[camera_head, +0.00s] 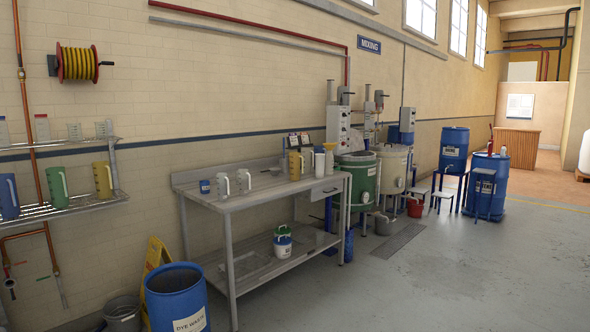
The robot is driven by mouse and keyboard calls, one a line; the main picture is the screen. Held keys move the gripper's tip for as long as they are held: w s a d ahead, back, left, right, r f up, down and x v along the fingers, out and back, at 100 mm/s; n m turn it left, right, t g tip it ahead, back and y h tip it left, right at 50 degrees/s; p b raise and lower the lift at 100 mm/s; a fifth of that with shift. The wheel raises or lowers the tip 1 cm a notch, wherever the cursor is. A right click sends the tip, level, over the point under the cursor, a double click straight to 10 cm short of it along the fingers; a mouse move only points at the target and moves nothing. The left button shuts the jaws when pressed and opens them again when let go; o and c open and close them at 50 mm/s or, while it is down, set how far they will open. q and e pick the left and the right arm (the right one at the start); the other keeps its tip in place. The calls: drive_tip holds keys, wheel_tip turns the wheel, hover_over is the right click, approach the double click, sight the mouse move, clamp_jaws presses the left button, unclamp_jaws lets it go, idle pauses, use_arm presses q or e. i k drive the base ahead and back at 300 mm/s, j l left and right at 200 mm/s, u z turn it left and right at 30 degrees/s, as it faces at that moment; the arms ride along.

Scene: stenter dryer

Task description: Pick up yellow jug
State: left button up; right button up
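Two yellow jugs are in view. One yellow jug (101,181) stands upright on the wire shelf at the left, to the right of a green jug (57,187) and a blue jug (9,197). Another yellow jug (294,166) stands on the grey metal workbench (262,193), towards its back right. Neither of my grippers is in view.
White jugs (243,181), a blue cup (205,186) and pale bottles share the bench. Open floor (440,275) lies right of the bench.

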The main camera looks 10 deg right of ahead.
sight(294, 157)
drive_tip(key=i+l+z, duration=0.35)
drive_tip(key=i, duration=0.2)
drive_tip(key=i+z, duration=0.4)
drive_tip(key=i, duration=0.15)
drive_tip(key=i+z, duration=0.1)
drive_tip(key=i, duration=2.85)
drive_tip(key=i+l+u, duration=0.15)
drive_tip(key=i, duration=0.85)
drive_tip(key=i+l+u, duration=0.15)
drive_tip(key=i, duration=0.3)
drive_tip(key=i+l, duration=0.15)
drive_tip(key=i, duration=0.35)
drive_tip(key=i+l+u, duration=0.3)
drive_tip(key=i, duration=0.2)
drive_tip(key=j+u, duration=0.1)
drive_tip(key=u, duration=1.55)
